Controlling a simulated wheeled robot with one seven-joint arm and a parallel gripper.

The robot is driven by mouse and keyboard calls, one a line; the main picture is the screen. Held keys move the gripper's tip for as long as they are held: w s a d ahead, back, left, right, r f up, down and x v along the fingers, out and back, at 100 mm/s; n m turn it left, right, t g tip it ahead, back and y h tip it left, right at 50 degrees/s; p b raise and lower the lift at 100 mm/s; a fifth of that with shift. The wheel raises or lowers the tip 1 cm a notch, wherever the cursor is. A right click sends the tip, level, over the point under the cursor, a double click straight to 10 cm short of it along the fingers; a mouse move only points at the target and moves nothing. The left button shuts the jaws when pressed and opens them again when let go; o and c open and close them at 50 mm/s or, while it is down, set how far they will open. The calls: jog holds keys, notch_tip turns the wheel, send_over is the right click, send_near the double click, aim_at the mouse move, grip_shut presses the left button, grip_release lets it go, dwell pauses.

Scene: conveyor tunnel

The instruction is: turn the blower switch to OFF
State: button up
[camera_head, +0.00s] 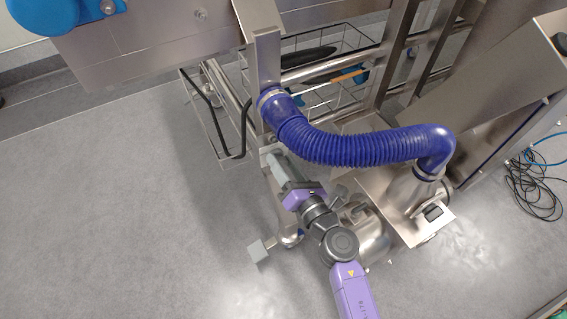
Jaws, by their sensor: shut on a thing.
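My gripper (272,158) is at the end of my purple arm, just below the left end of the blue hose. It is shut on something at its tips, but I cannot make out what. The tips are close to a steel part under the hose. A small black part (433,212) sits on the steel housing (403,222) below the hose's right end. It may be the blower switch, but no ON or OFF marking can be read. My gripper is well to the left of this black part in the picture.
The ribbed blue hose (350,146) arches over my gripper from a steel post (262,50) to the housing. A wire basket (335,45) hangs behind. Black cables (535,185) lie at the right. The grey floor (100,210) at left is clear.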

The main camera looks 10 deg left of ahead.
jog(key=shift+f+n, duration=0.1)
jog(key=shift+n, duration=0.5)
jog(key=o, duration=1.4)
jog(key=shift+c, duration=0.2)
jog(key=shift+s, duration=0.1)
jog(key=p+v, duration=0.1)
jog(key=v, duration=0.6)
jog(key=shift+s+d, duration=0.25)
jog(key=shift+s, duration=0.05)
